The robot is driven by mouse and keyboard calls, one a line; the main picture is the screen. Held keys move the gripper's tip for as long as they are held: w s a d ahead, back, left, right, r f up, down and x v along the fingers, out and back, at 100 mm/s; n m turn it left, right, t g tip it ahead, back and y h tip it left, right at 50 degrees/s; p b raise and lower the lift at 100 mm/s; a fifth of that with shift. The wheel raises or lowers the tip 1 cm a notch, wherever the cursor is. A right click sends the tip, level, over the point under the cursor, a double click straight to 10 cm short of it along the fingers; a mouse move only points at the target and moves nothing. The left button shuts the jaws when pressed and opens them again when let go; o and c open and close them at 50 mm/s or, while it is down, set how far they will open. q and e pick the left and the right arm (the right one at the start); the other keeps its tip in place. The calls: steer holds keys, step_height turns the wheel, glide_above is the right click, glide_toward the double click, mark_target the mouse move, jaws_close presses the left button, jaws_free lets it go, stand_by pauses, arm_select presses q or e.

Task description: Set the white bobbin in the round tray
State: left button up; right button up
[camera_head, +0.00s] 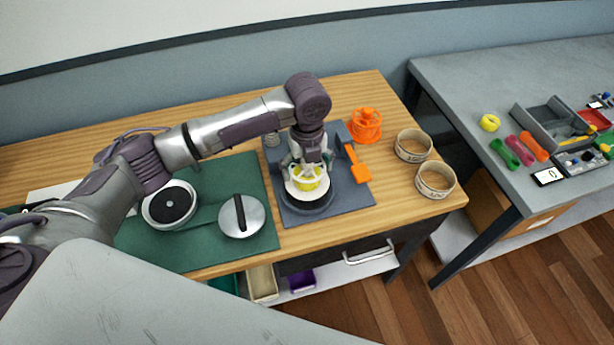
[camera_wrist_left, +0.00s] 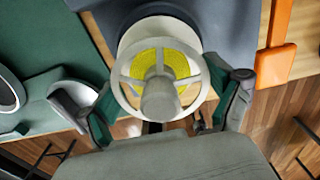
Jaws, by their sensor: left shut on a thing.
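The white bobbin (camera_head: 308,183), with spokes and a yellow winding, is in my left gripper (camera_head: 309,164). In the left wrist view the bobbin (camera_wrist_left: 159,97) sits between the two fingers, its spoked flange and hub facing the camera. A dark round base (camera_head: 308,203) with a pale top is just below the bobbin on the grey mat. I cannot tell whether they touch. A round silver dish with a dark centre (camera_head: 171,206) lies on the green mat, left of the gripper. Which round piece is the tray is not clear. My right gripper is not in view.
An orange spool (camera_head: 366,126) and an orange scoop-like piece (camera_head: 357,165) are close to the right of my left gripper. Two cream rings (camera_head: 413,146) stand farther right. A silver disc (camera_head: 241,216) with a dark bar lies on the green mat (camera_head: 205,244).

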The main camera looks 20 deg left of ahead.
mark_target(307, 177)
arm_select(q)
step_height(307, 177, down, 3)
steer(key=shift+s+p, duration=0.1)
steer(key=shift+p, duration=0.25)
steer(key=shift+f, duration=0.45)
steer(key=shift+f, duration=0.15)
steer(key=o, duration=0.9)
steer(key=shift+o, duration=0.2)
steer(key=shift+r, duration=0.25)
step_height(307, 177, up, 11)
steer(key=shift+f+b, duration=0.2)
steer(key=shift+b, duration=1.05)
steer(key=shift+r, duration=0.65)
